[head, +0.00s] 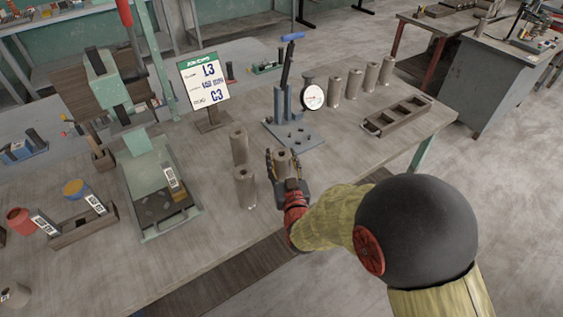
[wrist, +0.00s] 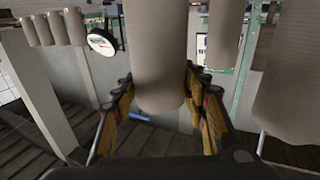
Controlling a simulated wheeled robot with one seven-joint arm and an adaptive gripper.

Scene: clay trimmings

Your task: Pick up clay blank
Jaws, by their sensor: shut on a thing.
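My gripper (head: 283,165) is shut on a grey-brown cylindrical clay blank (head: 283,157) near the table's front edge. In the wrist view the held blank (wrist: 158,65) stands between the two yellow-padded fingers (wrist: 160,105). I cannot tell whether its base touches the table. Two similar blanks stand just left of my gripper, one nearer (head: 245,188) and one farther back (head: 239,146). Several more blanks (head: 353,84) stand in a row at the back right.
A lever press (head: 283,100) with a round dial (head: 313,96) stands behind my gripper. A slotted wooden tray (head: 398,116) lies to the right. A sign (head: 204,80) and a green-framed scale-like device (head: 158,190) stand to the left. Table surface is free between gripper and tray.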

